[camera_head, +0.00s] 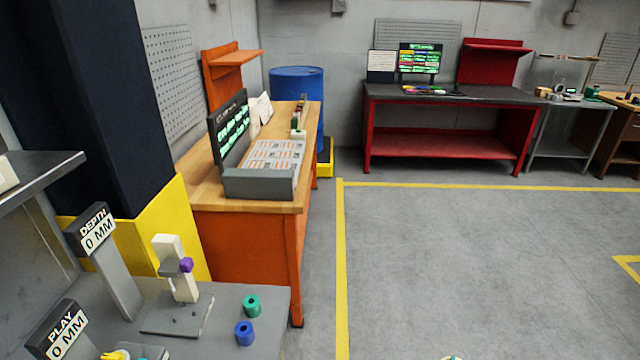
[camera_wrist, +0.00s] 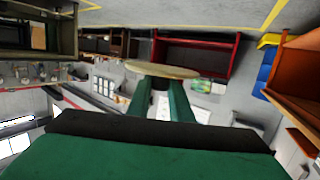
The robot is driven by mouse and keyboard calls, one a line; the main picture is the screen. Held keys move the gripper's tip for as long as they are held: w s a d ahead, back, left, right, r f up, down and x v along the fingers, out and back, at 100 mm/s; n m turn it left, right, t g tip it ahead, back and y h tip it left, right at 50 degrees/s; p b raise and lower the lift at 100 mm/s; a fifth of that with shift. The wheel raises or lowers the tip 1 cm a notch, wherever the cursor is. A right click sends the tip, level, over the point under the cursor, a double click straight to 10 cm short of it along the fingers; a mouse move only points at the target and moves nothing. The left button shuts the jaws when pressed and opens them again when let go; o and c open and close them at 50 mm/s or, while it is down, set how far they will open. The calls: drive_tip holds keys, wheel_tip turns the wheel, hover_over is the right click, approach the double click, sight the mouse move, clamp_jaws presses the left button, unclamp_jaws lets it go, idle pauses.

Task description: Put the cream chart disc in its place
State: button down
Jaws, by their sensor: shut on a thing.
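The cream chart disc (camera_wrist: 163,69) shows edge-on in the wrist view, as a thin flat oval. My gripper (camera_wrist: 160,84) is shut on it, with the two green fingers meeting the near side of the disc. The fingers hide part of it. In the camera_head view my arm and gripper are mostly out of the picture. Only a small pale and green bit shows at the bottom edge, too little to identify. I cannot tell which spot is the disc's place.
An orange bench (camera_head: 245,240) with a grey console (camera_head: 258,183) stands at left. A grey table with a DEPTH sign (camera_head: 97,236), a blue ring (camera_head: 244,334) and a green ring (camera_head: 252,306) is at front left. A red bench (camera_head: 445,148) stands at the back. The floor between is clear.

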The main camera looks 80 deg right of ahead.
drive_tip(key=shift+s+a+f, duration=0.3)
drive_tip(key=shift+a+f, duration=0.2)
drive_tip(key=shift+a, duration=0.15)
